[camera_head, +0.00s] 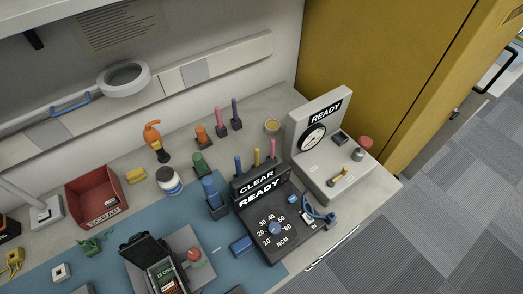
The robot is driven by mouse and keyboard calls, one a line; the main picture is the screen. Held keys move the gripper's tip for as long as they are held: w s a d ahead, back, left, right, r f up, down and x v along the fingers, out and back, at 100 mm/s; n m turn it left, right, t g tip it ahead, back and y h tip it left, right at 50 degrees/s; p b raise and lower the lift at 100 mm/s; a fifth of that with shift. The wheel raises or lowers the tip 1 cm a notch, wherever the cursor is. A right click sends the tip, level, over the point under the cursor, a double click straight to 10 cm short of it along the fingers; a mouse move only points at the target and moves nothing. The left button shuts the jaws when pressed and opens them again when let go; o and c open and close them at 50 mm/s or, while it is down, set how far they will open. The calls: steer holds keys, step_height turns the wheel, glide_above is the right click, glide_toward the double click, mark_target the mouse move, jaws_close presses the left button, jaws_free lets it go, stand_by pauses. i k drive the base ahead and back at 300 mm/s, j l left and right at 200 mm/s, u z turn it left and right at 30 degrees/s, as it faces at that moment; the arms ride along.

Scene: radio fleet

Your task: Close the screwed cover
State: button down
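A dark case (165,272) stands at the bottom of the workbench, left of centre. What looks like its black cover (137,242) is raised open at the back left. A small lit panel with text shows in the case; the text is too small to read fully. No screws can be made out on the cover. The case's lower end is cut off by the picture edge. My gripper is not in view.
A grey block with a red knob (194,255) stands just right of the case. A black torque unit (279,225), coloured drivers, a white jar (169,181), a red scrap bin (93,195) and a gauge box (327,160) crowd the bench. The blue mat (222,238) has bare patches.

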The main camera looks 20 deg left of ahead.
mark_target(144, 253)
steer(key=u, duration=1.45)
